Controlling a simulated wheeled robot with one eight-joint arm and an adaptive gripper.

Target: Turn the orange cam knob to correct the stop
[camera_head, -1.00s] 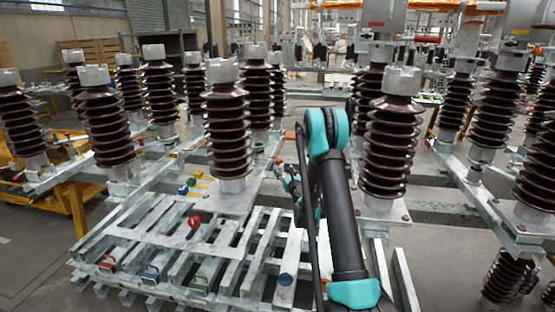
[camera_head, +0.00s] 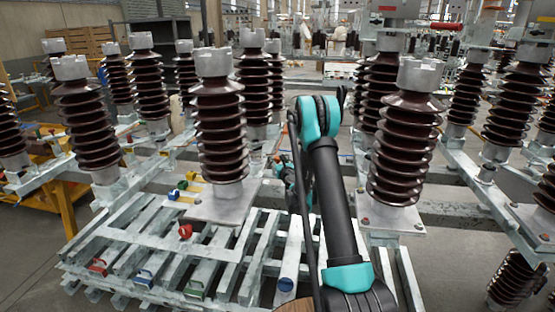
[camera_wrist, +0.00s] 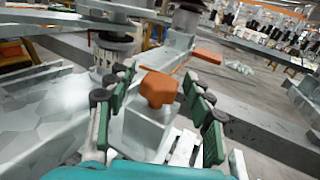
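The orange cam knob (camera_wrist: 158,89) is a faceted block on top of a grey metal housing (camera_wrist: 147,132), in the middle of the wrist view. My gripper (camera_wrist: 158,80) is open, with one green-padded finger pair left of the knob and one right of it. Gaps show between the knob and the pads in the picture; depth is hard to judge. A flat orange piece (camera_wrist: 207,55) lies behind the knob to the right; I cannot tell whether it is the stop. In the head view my arm hides most of the gripper and the knob cannot be made out.
Tall brown insulators (camera_head: 219,130) stand on metal beams at both sides of my arm, another close by on the right (camera_head: 405,150). A slatted metal frame (camera_head: 160,240) with a red knob (camera_head: 185,231) and several coloured handles lies front left. Bare floor (camera_head: 450,280) shows at right.

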